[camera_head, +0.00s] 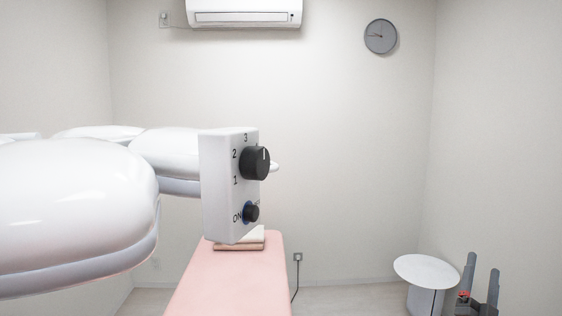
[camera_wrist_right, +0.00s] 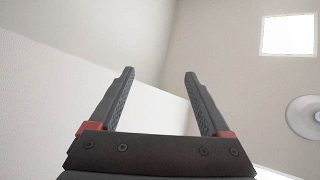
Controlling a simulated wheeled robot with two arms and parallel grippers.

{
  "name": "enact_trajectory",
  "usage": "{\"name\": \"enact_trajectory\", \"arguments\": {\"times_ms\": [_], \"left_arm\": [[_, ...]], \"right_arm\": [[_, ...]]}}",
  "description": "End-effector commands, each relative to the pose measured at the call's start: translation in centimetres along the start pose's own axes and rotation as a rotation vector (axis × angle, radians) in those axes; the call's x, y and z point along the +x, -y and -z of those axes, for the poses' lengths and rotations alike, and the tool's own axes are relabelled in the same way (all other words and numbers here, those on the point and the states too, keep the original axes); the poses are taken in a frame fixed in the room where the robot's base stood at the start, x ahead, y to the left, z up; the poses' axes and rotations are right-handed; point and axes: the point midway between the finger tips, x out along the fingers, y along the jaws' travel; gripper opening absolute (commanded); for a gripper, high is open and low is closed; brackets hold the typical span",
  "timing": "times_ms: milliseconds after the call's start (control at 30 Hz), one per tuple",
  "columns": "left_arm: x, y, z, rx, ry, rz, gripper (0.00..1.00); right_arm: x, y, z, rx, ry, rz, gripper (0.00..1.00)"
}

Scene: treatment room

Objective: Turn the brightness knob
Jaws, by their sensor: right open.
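The brightness knob (camera_head: 255,163) is a large black dial on the white control box (camera_head: 218,185) of the lamp. Its white mark points up near the 3, and the numbers 1, 2 and 3 surround it. A smaller dark knob (camera_head: 252,213) marked ON sits below it. My right gripper (camera_head: 482,270) is at the lower right of the head view, well apart from the box. Its fingers are open and empty in the right wrist view (camera_wrist_right: 160,80). My left gripper is not in view.
Large white lamp heads (camera_head: 75,205) fill the left side. A pink bed (camera_head: 230,280) lies below the box, with folded towels (camera_head: 240,240) on it. A round white table (camera_head: 428,270) stands left of my right gripper. The air between box and gripper is clear.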

Motion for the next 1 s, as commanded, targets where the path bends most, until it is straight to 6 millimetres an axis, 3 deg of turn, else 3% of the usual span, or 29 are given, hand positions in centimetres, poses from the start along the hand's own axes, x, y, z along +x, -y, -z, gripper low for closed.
{"name": "enact_trajectory", "arguments": {"times_ms": [33,100,167,233,300,367,400,500,600,700,800,1000], "left_arm": [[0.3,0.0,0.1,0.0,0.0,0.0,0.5],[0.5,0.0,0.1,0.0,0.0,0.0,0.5],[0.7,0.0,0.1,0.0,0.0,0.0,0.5],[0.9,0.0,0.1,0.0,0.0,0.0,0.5],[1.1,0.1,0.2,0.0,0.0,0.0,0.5],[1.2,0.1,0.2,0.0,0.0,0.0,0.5],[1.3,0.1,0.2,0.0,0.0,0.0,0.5],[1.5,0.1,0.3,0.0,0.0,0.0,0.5],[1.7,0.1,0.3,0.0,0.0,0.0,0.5],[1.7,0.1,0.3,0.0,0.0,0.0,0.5],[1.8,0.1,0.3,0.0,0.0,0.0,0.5],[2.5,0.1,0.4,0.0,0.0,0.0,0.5]], "right_arm": [[3.8,2.2,2.3,0.041,0.025,0.061,0.81],[7.5,6.2,4.8,0.09,0.09,0.185,0.81],[9.8,10.7,7.5,0.114,0.142,0.324,0.81],[10.9,16.6,11.3,0.113,0.193,0.515,0.81],[10.1,22.8,15.4,0.076,0.238,0.733,0.81],[7.8,27.8,18.8,0.018,0.273,0.933,0.81],[5.7,30.7,20.7,-0.032,0.294,1.066,0.81],[-0.9,35.9,24.3,-0.179,0.343,1.374,0.81],[-6.8,38.1,26.2,-0.317,0.381,1.609,0.81],[-10.8,38.6,27.0,-0.412,0.407,1.757,0.81],[-12.7,38.7,27.2,-0.456,0.418,1.827,0.81],[-13.7,40.8,26.2,-0.459,0.416,1.844,0.81]]}}
